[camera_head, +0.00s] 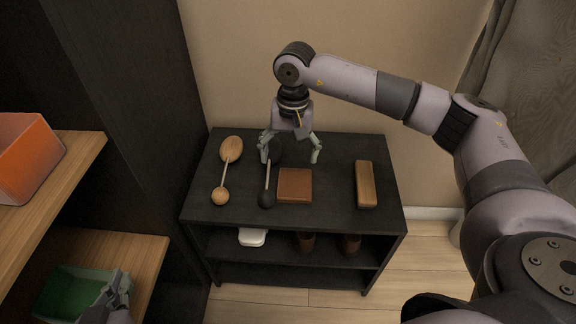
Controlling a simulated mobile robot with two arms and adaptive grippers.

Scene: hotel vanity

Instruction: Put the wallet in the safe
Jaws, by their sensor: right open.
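A flat brown square that looks like the wallet (295,186) lies on the top of a dark low shelf unit, near its middle. My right gripper (290,157) points down just behind the brown square, with its fingers spread wide and nothing between them. I cannot tell its exact height above the top. My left gripper (118,287) is at the bottom left beside a green bin, partly cut off, and its finger state is unclear. I cannot make out a safe in this view.
A wooden block (365,185) lies right. Wooden shelves at left hold an orange box (26,160) and the green bin (67,292).

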